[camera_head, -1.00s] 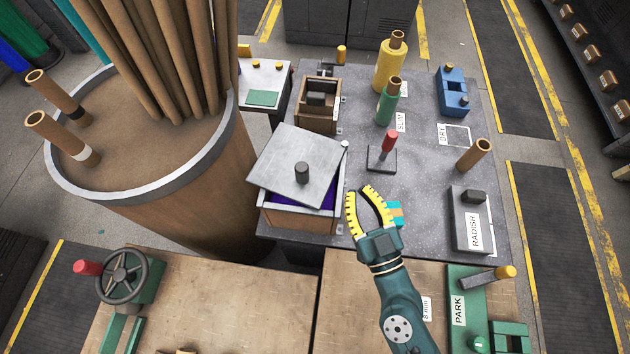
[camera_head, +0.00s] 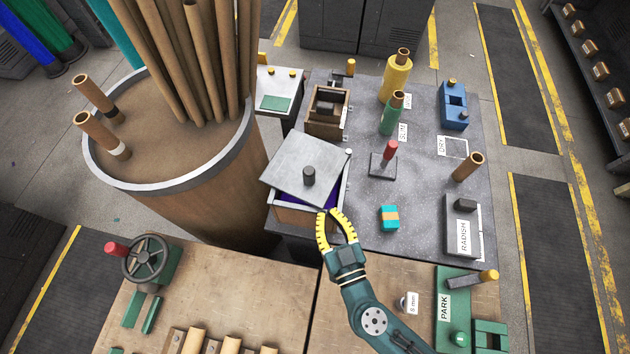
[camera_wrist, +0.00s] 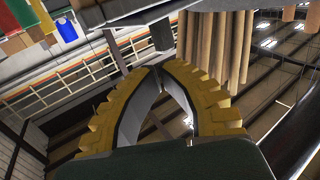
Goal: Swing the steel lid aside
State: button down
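The steel lid (camera_head: 288,162) is a grey square plate with a dark knob (camera_head: 309,176). It lies askew on a wooden box (camera_head: 291,214), and a strip of purple inside shows at the front right. A small white ball stands at the lid's right rear corner. My gripper (camera_head: 328,211) is at the box's front right corner, just in front of the lid's near corner. Its yellow fingers curve inward and their tips nearly meet, with nothing between them. In the wrist view, the knob (camera_wrist: 162,36) hangs beyond the fingertips (camera_wrist: 161,69); whether the fingertips touch the lid is unclear.
A large drum (camera_head: 190,190) with brown rolls stands close left of the box. An open wooden box (camera_head: 327,122) is behind.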

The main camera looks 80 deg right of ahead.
aim_at(313, 178)
jog(key=x, duration=0.8)
jog(key=shift+w+d+p, duration=0.2)
jog(key=shift+d+p, duration=0.1)
jog(key=shift+p, duration=0.05)
jog(key=shift+w+r, duration=0.1)
